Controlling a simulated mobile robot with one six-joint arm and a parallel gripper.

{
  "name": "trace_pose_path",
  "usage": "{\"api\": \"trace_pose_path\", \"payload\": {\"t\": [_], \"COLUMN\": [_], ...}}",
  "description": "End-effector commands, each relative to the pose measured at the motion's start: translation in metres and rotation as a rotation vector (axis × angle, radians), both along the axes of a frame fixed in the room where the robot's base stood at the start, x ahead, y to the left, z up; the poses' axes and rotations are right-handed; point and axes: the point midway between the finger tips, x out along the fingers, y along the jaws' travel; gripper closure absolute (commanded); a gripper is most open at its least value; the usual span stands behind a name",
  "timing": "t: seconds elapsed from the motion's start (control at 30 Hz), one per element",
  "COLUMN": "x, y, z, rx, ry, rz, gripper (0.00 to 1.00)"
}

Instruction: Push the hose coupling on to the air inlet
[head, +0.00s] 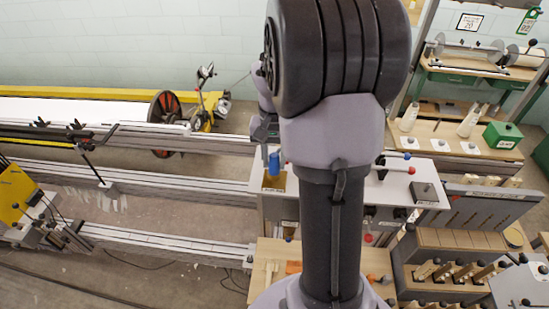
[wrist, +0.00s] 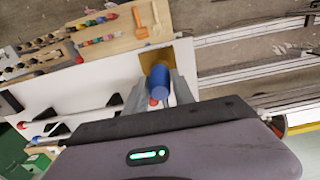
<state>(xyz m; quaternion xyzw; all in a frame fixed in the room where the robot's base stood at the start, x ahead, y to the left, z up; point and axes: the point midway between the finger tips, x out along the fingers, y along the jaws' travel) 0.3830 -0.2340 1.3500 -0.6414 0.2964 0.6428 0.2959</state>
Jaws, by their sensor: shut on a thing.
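The blue hose coupling (wrist: 159,83) is held between the two grey fingers of my gripper (wrist: 161,94) in the wrist view. In the head view a small part of the coupling (head: 274,162) shows just left of my arm, above a brass-coloured plate (head: 274,183) on a white bench top. The plate (wrist: 150,57) lies behind the coupling in the wrist view. The air inlet itself is not distinguishable; the coupling may hide it. I cannot tell whether the coupling touches the plate.
A wooden board with coloured pieces (wrist: 100,35) and an orange-handled tool (wrist: 140,22) lies near the white bench (wrist: 70,95). Red and blue knobbed levers (head: 397,167) stand on the bench to the right. Long metal rails (head: 150,178) run to the left.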

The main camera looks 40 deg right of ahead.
Motion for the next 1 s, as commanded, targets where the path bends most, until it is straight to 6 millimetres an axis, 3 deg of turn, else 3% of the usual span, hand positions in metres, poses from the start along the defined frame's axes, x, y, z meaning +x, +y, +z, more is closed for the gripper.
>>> {"api": "trace_pose_path", "payload": {"t": [1.0], "x": [0.000], "y": [0.000], "z": [-0.011], "rx": [-0.001], "ry": [-0.001], "rz": [0.000], "gripper": [0.99]}}
